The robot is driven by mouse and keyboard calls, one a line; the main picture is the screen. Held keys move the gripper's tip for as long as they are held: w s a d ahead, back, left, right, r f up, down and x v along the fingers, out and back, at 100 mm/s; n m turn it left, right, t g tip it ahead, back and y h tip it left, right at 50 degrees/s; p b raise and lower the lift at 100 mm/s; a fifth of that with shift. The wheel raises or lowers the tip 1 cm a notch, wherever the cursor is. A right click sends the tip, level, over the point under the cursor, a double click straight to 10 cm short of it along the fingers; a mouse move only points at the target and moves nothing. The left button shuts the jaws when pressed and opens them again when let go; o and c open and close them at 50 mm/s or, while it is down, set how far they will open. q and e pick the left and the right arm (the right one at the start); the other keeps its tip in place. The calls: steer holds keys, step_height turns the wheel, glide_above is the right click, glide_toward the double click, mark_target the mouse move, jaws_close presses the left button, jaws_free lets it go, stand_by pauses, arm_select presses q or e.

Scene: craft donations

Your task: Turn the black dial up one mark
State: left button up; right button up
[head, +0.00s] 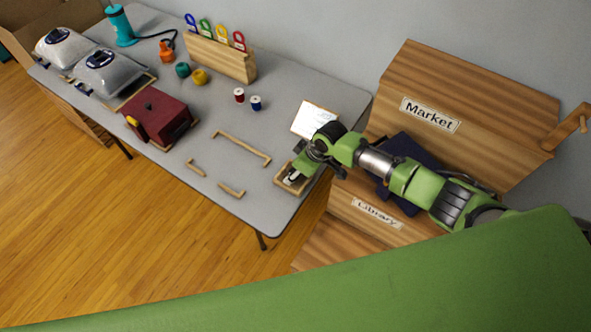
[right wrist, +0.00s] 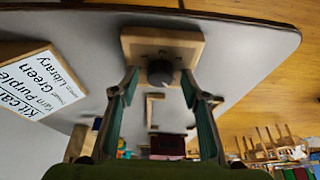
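The black dial (right wrist: 160,73) sits on a square wooden block (right wrist: 163,46) in the right wrist view. Small marks on the block's face are too blurred to read. My right gripper (right wrist: 160,82) is open, with one green-padded finger on each side of the dial and a visible gap to it. In the head view the block (head: 283,183) lies near the table's right front corner, and my right gripper (head: 294,176) is over it, hiding most of the dial. My left gripper is not in view.
A printed card (head: 314,119) stands behind the block on the grey table (head: 230,180). Wooden brackets (head: 242,149) lie to its left, then a dark red box (head: 160,118). Wooden bins labelled Market (head: 430,113) and Library (head: 377,213) stand at the right.

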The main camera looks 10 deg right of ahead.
steer(key=shift+r, duration=0.1)
steer(key=v, duration=1.2)
stand_by(0.4)
